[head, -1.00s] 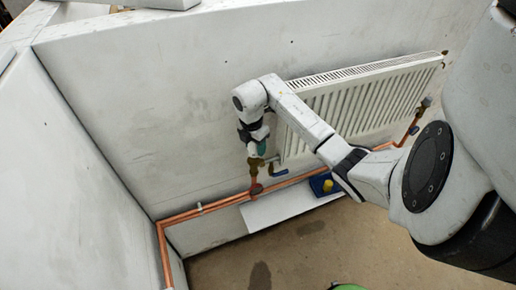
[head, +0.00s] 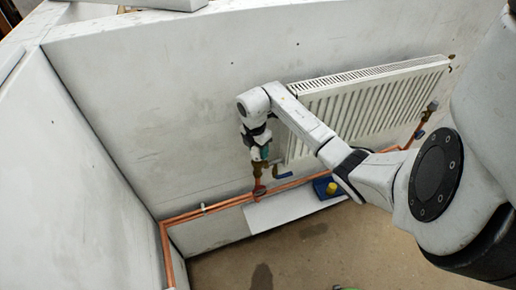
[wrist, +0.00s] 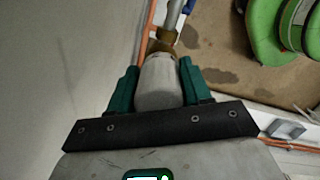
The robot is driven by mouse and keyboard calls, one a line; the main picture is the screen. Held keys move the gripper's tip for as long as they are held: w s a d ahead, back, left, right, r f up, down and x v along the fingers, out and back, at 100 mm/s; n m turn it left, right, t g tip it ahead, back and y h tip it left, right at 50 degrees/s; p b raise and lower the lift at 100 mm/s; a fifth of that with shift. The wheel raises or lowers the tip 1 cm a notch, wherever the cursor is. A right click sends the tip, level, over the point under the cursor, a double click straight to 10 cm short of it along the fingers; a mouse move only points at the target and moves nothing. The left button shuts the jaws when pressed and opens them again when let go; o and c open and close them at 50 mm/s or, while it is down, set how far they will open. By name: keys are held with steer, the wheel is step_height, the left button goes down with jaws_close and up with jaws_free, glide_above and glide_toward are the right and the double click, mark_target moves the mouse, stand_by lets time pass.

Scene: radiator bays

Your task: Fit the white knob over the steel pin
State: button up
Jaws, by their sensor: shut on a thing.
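The white knob (wrist: 158,88) shows in the wrist view between the two green fingers of my gripper (wrist: 158,76), which is shut on it. The brass valve (wrist: 164,44) lies just beyond the knob's far end, and I cannot tell whether the two touch. In the head view my gripper (head: 262,153) points down at the valve (head: 258,171) by the radiator's lower left corner. The steel pin is not visible in either view; the knob or gripper may hide it.
The white radiator (head: 370,105) hangs close to the right of my gripper. Copper pipes (head: 225,204) run low along the wall. A white sheet (head: 285,209) and a blue tray (head: 322,190) with a yellow thing lie below. Green spools (wrist: 264,35) stand on the floor.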

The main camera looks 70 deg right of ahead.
steer(key=shift+f, duration=1.35)
stand_by(1.3)
steer(key=o, duration=1.2)
steer(key=shift+o, duration=0.2)
steer(key=o, duration=0.4)
steer(key=shift+c, duration=0.2)
steer(key=shift+r, duration=0.1)
steer(key=shift+r, duration=4.25)
